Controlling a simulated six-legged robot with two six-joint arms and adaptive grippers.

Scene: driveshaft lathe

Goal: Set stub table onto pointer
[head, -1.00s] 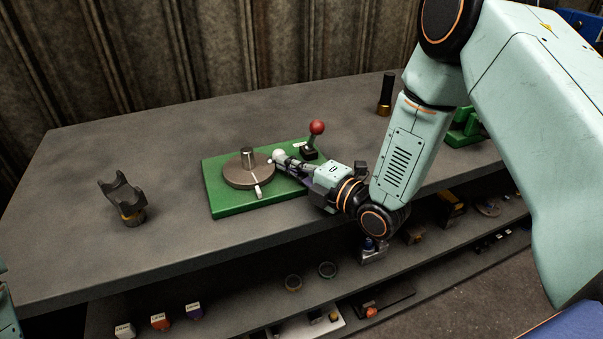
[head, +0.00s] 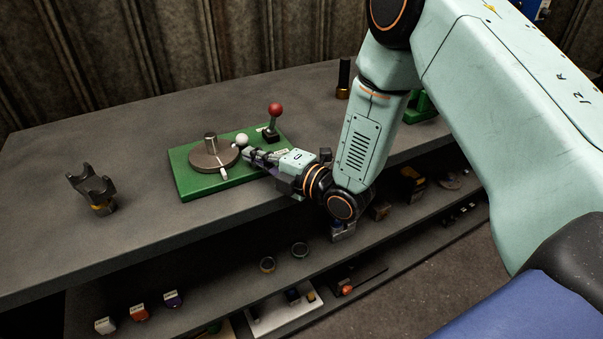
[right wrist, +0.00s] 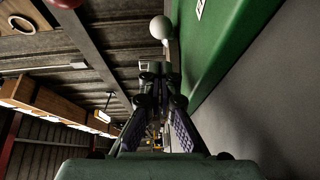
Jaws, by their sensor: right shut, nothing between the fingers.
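The stub table is a round brown-grey disc (head: 208,160) with a short upright metal stub (head: 210,143), on a green base plate (head: 186,188). A small white piece (head: 224,174), perhaps the pointer, sits at the disc's front edge. A white ball knob (head: 242,140) is at the disc's right; it also shows in the right wrist view (right wrist: 160,27). My right gripper (head: 247,153) is shut and empty just in front of the knob. Its fingertips (right wrist: 158,72) appear apart from the ball in the wrist view. My left gripper is out of view.
A red-knobbed lever (head: 275,110) stands at the plate's back right. A dark forked holder (head: 93,190) stands on the bench (head: 130,150) at left. A black-and-brass cylinder (head: 343,80) stands at the back. The shelf below holds rings (head: 299,250) and small labelled blocks (head: 140,312).

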